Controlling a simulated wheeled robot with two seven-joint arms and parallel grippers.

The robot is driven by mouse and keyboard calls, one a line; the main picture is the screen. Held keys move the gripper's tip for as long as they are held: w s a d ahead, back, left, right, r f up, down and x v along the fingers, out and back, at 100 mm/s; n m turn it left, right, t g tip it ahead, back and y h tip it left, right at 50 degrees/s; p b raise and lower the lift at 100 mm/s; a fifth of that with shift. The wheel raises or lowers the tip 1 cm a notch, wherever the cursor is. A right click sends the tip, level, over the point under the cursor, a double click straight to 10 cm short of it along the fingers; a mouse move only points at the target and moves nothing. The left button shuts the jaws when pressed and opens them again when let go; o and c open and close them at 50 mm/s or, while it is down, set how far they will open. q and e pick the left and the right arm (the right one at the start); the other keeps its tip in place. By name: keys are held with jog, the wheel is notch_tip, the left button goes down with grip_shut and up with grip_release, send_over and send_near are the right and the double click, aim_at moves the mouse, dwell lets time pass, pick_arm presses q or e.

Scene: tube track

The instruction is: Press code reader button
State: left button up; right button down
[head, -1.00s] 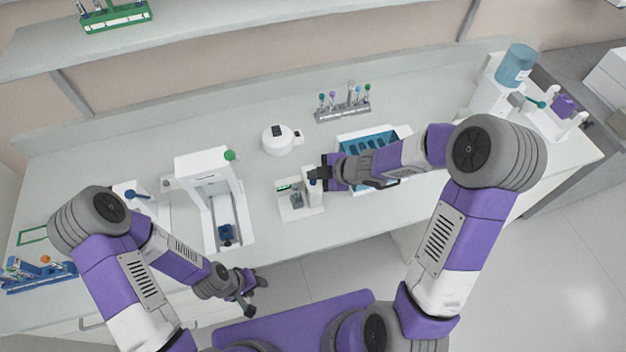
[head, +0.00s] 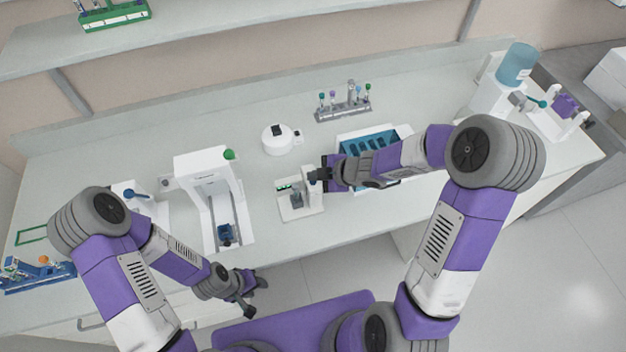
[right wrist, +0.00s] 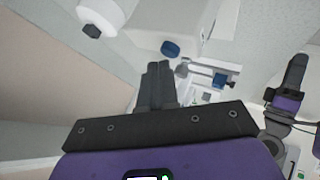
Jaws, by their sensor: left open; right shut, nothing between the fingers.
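The code reader (head: 298,207) is a small white unit near the front edge of the bench in the head view, with a small green patch and a dark part on it. My right gripper (head: 318,174) is shut and empty beside its upper right part. In the right wrist view the shut fingers (right wrist: 159,66) point at a blue round button (right wrist: 170,48) on a white body, just beyond the tips. I cannot tell whether they touch. The button is hidden in the head view. My left gripper (head: 252,288) is open and empty, low in front of the bench.
A white frame device (head: 197,164) with a green knob stands left of the reader. A round white device (head: 275,141) is behind it. A blue tray (head: 368,146) lies under my right forearm, and a grey tube rack (head: 343,113) stands at the back.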

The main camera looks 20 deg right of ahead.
aim_at(316, 183)
jog(key=shift+f+b, duration=0.4)
jog(key=shift+f, duration=0.05)
dwell(0.6)
jog(key=shift+r, duration=0.15)
jog(key=shift+r+p, duration=0.75)
jog(key=shift+p, duration=0.25)
notch_tip(316, 183, up, 5)
jog(key=p, duration=0.5)
dwell(0.5)
